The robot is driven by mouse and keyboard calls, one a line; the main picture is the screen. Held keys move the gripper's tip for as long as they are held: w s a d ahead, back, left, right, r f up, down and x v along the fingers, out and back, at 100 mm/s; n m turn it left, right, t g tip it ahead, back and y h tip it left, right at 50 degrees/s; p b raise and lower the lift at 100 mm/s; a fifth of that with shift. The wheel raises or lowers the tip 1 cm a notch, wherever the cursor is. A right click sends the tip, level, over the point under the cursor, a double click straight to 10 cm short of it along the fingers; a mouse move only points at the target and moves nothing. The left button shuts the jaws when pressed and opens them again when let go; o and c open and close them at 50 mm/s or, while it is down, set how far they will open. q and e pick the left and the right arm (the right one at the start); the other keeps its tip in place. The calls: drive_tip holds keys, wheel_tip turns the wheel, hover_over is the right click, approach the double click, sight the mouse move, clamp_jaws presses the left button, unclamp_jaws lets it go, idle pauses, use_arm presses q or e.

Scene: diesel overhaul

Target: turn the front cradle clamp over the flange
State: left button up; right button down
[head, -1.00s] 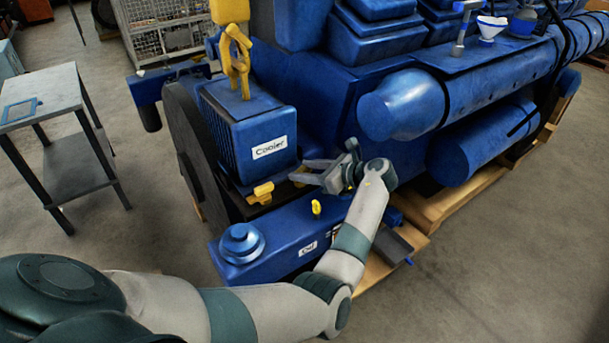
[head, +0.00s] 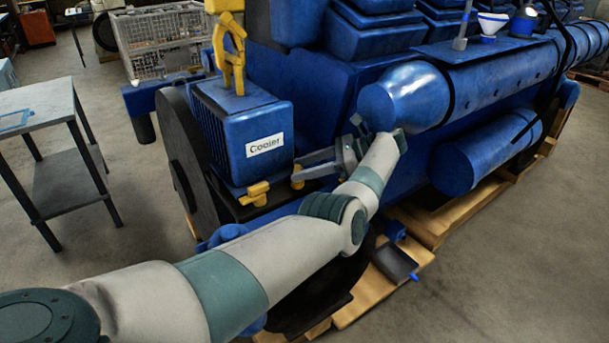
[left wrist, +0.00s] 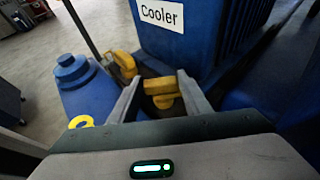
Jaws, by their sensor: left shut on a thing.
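Two yellow clamps sit at the foot of the blue cooler (head: 245,135). My left gripper (head: 301,168) reaches in from the right and is shut on the right-hand yellow clamp (head: 297,183), partly hidden by the fingers. In the left wrist view, this clamp (left wrist: 160,86) shows between my two fingers (left wrist: 160,78). The other clamp (head: 255,194) stands free at the cooler's near corner; it also shows in the left wrist view (left wrist: 125,64). I cannot tell from the pictures which one is called front. My right gripper is out of view.
A yellow hook (head: 231,55) hangs over the cooler. The blue engine's cylinders (head: 405,98) lie close to the right of my gripper. A grey table (head: 45,105) stands at the left. Wooden pallet boards (head: 372,295) lie below. Open floor is at the right.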

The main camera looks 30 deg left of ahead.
use_arm(q)
drive_tip(key=shift+f, duration=0.1)
idle(0.4)
drive_tip(key=o, duration=1)
drive_tip(key=shift+o, duration=0.2)
drive_tip(key=shift+a, duration=0.1)
